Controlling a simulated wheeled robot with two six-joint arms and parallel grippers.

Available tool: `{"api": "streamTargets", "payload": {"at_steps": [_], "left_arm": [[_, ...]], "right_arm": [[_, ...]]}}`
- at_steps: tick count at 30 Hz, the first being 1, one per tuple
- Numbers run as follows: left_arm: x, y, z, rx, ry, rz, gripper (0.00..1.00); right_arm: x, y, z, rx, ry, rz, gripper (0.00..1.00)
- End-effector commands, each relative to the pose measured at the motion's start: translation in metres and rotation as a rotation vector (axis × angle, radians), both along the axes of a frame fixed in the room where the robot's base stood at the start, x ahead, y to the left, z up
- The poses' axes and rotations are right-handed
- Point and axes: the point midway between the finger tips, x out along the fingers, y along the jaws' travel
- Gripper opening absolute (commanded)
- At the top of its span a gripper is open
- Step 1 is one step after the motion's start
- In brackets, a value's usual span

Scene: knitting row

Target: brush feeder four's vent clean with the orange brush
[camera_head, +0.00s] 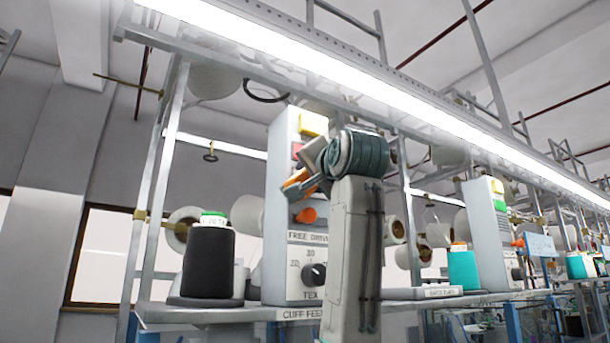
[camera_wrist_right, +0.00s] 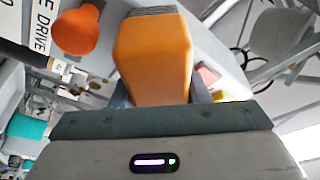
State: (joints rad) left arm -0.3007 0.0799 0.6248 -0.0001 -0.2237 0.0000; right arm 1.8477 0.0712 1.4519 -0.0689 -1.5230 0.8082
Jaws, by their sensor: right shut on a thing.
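The orange brush (camera_wrist_right: 153,60) is a thick orange block with short grey bristles at its far end. My right gripper (camera_wrist_right: 158,95) is shut on it. In the head view the right gripper (camera_head: 316,172) holds the brush (camera_head: 295,179) in front of a tall white feeder box (camera_head: 280,205). The box carries yellow and red parts, an orange knob (camera_head: 306,215) and a black dial (camera_head: 314,274). The orange knob also shows in the wrist view (camera_wrist_right: 75,30). My arm hides part of the box and its lower label. I cannot make out a vent. My left gripper is not in view.
A black yarn cone (camera_head: 208,262) stands left of the box on a grey shelf (camera_head: 210,314). Another white box (camera_head: 487,235) and a teal cone (camera_head: 462,268) stand to the right. Metal posts, a bright overhead lamp (camera_head: 260,35) and hanging rings surround the space.

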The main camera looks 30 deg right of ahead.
Motion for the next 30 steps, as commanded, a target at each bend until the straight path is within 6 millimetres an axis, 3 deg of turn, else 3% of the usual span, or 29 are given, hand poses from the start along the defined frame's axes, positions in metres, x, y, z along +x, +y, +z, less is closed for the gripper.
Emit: {"api": "streamTargets", "payload": {"at_steps": [6, 30], "left_arm": [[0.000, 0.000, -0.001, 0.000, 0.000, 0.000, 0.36], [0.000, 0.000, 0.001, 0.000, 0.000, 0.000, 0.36]], "right_arm": [[0.000, -0.020, 0.000, 0.000, -0.001, -0.002, 0.23], [0.009, -0.064, 0.000, 0.000, 0.000, 0.000, 0.23]]}}
